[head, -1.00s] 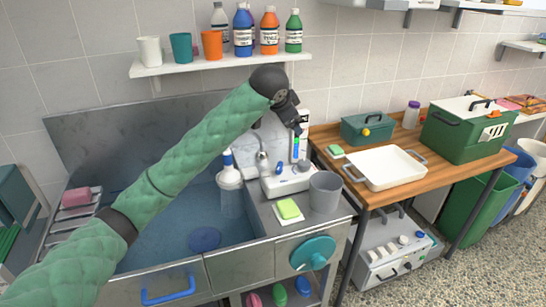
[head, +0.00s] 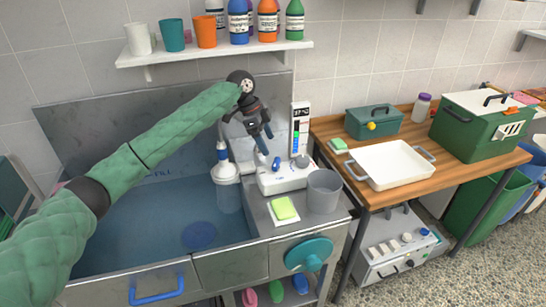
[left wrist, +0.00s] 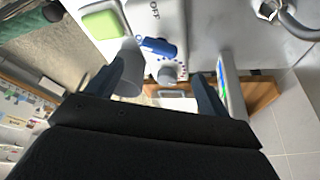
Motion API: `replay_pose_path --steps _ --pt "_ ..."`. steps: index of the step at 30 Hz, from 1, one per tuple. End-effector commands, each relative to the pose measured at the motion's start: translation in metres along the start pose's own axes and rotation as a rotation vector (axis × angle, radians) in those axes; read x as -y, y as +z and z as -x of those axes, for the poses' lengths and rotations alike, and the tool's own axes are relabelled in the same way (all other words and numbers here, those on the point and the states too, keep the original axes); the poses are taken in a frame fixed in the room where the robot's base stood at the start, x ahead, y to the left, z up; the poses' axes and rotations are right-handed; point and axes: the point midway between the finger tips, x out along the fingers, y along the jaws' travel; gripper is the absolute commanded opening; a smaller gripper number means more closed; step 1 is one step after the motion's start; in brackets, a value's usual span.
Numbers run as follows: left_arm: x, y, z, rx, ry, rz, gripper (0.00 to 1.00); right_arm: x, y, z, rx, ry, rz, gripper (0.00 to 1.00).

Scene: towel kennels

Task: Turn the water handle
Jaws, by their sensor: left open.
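A white control box (head: 285,178) sits on the sink's right-hand ledge, with a blue handle (head: 276,163) on top. In the left wrist view the blue handle (left wrist: 158,46) lies beside a grey knob (left wrist: 168,73), with "OFF" lettering near it. My left gripper (head: 264,148) is open and empty, pointing down just above the blue handle in the head view. In the left wrist view its two fingers (left wrist: 160,72) stand apart, with the handle and knob showing between them. I cannot tell whether they touch. My right gripper is not in view.
A grey cup (head: 324,192) and a green sponge (head: 284,208) are in front. A temperature strip (head: 300,130) rises behind. A teal wheel (head: 309,254) is on the sink front. A wooden table (head: 450,165) stands at right.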

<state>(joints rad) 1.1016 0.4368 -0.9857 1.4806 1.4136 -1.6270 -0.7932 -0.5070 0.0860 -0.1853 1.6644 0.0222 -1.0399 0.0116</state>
Motion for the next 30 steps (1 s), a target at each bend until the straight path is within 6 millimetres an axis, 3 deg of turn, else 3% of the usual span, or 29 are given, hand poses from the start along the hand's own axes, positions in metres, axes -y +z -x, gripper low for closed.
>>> replay_pose_path --steps 8,21,30 --pt "0.0 0.0 -0.003 0.002 -0.002 -0.088 0.8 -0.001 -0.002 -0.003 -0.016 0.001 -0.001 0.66" --pt "0.0 0.0 -0.056 0.003 -0.002 -0.085 0.8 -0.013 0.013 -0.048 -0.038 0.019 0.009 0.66" --pt "0.001 0.001 -0.076 0.004 -0.005 -0.086 0.8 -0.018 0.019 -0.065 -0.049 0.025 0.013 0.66"
